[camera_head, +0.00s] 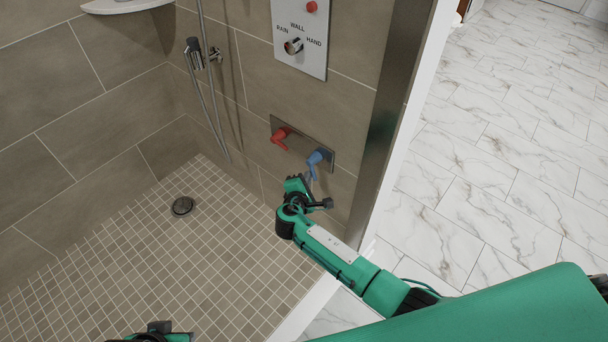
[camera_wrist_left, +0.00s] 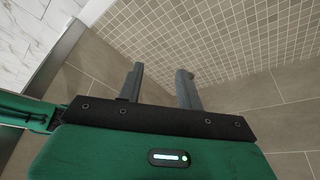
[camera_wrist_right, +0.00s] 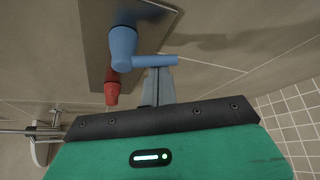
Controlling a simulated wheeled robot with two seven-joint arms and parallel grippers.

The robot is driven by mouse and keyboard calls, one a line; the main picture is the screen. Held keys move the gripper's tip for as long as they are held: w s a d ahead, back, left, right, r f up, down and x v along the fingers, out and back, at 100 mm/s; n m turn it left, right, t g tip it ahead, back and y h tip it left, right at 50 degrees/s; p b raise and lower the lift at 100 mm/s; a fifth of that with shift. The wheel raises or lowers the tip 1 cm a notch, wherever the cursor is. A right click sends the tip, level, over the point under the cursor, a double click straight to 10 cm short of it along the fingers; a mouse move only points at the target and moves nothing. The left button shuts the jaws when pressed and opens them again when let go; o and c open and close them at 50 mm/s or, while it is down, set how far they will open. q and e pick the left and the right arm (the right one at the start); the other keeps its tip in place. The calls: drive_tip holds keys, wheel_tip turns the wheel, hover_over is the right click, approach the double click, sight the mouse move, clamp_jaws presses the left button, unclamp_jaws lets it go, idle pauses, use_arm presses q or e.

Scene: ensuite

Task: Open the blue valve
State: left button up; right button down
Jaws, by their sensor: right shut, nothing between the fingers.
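The blue valve (camera_head: 315,160) is a lever handle on a metal plate (camera_head: 300,145) on the shower wall. In the right wrist view the blue valve (camera_wrist_right: 123,45) has its lever pointing right. My right gripper (camera_head: 309,178) is just below the blue valve. In the right wrist view my right gripper (camera_wrist_right: 158,72) is shut and empty, with its fingertips at the lever; I cannot tell whether they touch. My left gripper (camera_wrist_left: 160,72) is open and empty over the shower floor, its fingers apart.
A red valve (camera_head: 280,137) sits left of the blue one on the same plate. A control panel (camera_head: 299,35) is above. A hand shower (camera_head: 194,53) hangs to the left. The tiled floor (camera_head: 190,260) is clear around a drain (camera_head: 182,206). A metal-edged wall end (camera_head: 385,120) stands right.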

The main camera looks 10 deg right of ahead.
sight(314, 177)
use_arm(q)
wheel_tip(314, 177, down, 21)
drive_tip(key=s+g+p, duration=0.1)
drive_tip(key=g+p, duration=0.1)
drive_tip(key=p, duration=0.7)
use_arm(e)
drive_tip(key=n+g, duration=0.1)
drive_tip(key=s+r+n+g, duration=0.1)
drive_tip(key=n, duration=0.1)
drive_tip(key=shift+d+r+h, duration=0.15)
drive_tip(key=shift+d+h, duration=0.15)
drive_tip(key=shift+d, duration=0.1)
drive_tip(key=shift+s+d+r+n+g+p, duration=0.1)
drive_tip(key=shift+s+r+n+g+p, duration=0.1)
drive_tip(key=shift+n+g+p, duration=0.7)
use_arm(q)
drive_tip(key=s+a+f+p, duration=0.5)
drive_tip(key=s+f, duration=0.5)
drive_tip(key=s, duration=0.3)
drive_tip(key=shift+f+g+y, duration=0.3)
drive_tip(key=shift+y, duration=0.1)
use_arm(e)
drive_tip(key=shift+s+d+r+n+g+h, duration=0.15)
drive_tip(key=shift+r+n+g+h, duration=0.2)
drive_tip(key=shift+n+g+h, duration=0.1)
drive_tip(key=shift+s+d+r+n+g+h, duration=0.1)
drive_tip(key=shift+s+r+n+g+h, duration=0.05)
drive_tip(key=shift+r+n+g+h, duration=0.25)
